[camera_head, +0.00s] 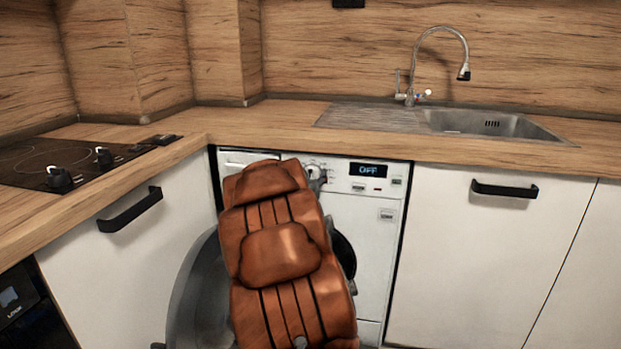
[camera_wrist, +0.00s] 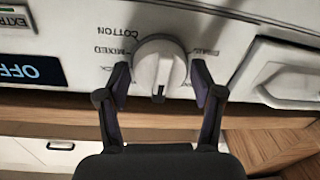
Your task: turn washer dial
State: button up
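The washer (camera_head: 372,235) is a white front-loader built in under the counter. Its dial (camera_wrist: 160,66) is a round white knob with a raised grip bar, with labels such as COTTON and MIXED beside it in the wrist view. In the head view, the dial (camera_head: 315,171) is mostly hidden at the end of my arm. My gripper (camera_wrist: 160,82) is open, with one dark finger on each side of the dial. Gaps show between the fingertips and the knob; contact is not visible. The display (camera_head: 368,170) reads OFF.
The detergent drawer (camera_wrist: 290,75) is close to one finger. A grey rounded shape, apparently the open washer door (camera_head: 195,290), stands at lower left. The wooden counter (camera_head: 265,122) overhangs the panel. A cooktop (camera_head: 85,160) is at left and a sink (camera_head: 490,122) at right.

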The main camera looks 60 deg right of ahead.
jog(key=c, duration=0.8)
jog(key=m, duration=0.3)
jog(key=shift+m, duration=0.3)
jog(key=shift+m+b, duration=0.5)
jog(key=shift+m, duration=1.5)
jog(key=shift+s+h, duration=0.1)
jog(key=shift+h, duration=0.2)
jog(key=o, duration=1.2)
